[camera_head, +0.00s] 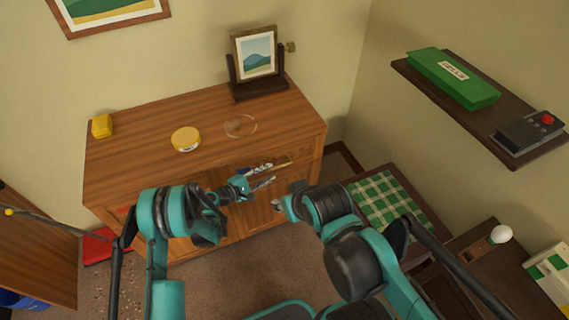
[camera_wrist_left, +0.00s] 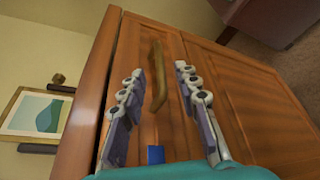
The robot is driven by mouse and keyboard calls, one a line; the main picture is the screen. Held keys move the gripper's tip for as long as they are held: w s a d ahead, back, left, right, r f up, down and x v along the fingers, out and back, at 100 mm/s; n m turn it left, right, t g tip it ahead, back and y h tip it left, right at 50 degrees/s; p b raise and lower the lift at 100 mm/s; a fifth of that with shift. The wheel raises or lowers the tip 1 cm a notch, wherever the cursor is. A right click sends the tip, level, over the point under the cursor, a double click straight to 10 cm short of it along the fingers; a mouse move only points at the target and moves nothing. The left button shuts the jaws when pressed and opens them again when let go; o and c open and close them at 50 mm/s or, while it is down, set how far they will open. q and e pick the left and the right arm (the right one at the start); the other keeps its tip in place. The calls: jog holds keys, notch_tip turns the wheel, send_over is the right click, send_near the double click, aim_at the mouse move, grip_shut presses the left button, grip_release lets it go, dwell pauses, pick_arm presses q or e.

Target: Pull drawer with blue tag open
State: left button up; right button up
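A wooden dresser (camera_head: 150,115) stands against the wall. The left wrist view shows its front turned sideways, with a brass-coloured handle (camera_wrist_left: 157,75) and a small blue tag (camera_wrist_left: 155,154) on a drawer front. My left gripper (camera_head: 270,175) is at the dresser's upper right front. In the left wrist view its two fingers (camera_wrist_left: 163,90) are apart, with the handle in the gap between them. Contact with the handle is not clear. The drawer looks closed. My right gripper (camera_head: 279,204) is in front of the dresser, low and right of the left one; its fingers are too small to read.
On the dresser top are a yellow block (camera_head: 102,126), a round yellow-lidded tin (camera_head: 186,139), a clear round dish (camera_head: 240,126) and a framed picture (camera_head: 256,54). A checked cloth (camera_head: 380,203) lies to the right. A shelf (camera_head: 480,110) juts from the right wall.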

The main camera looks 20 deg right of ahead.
aim_at(279, 167)
pick_arm(q)
jog(key=b+x, duration=0.1)
jog(key=x, duration=0.4)
jog(key=shift+d+f+b, duration=0.2)
jog(key=shift+b, duration=0.15)
jog(key=shift+w+d, duration=0.25)
jog(key=shift+d, duration=0.25)
grip_shut()
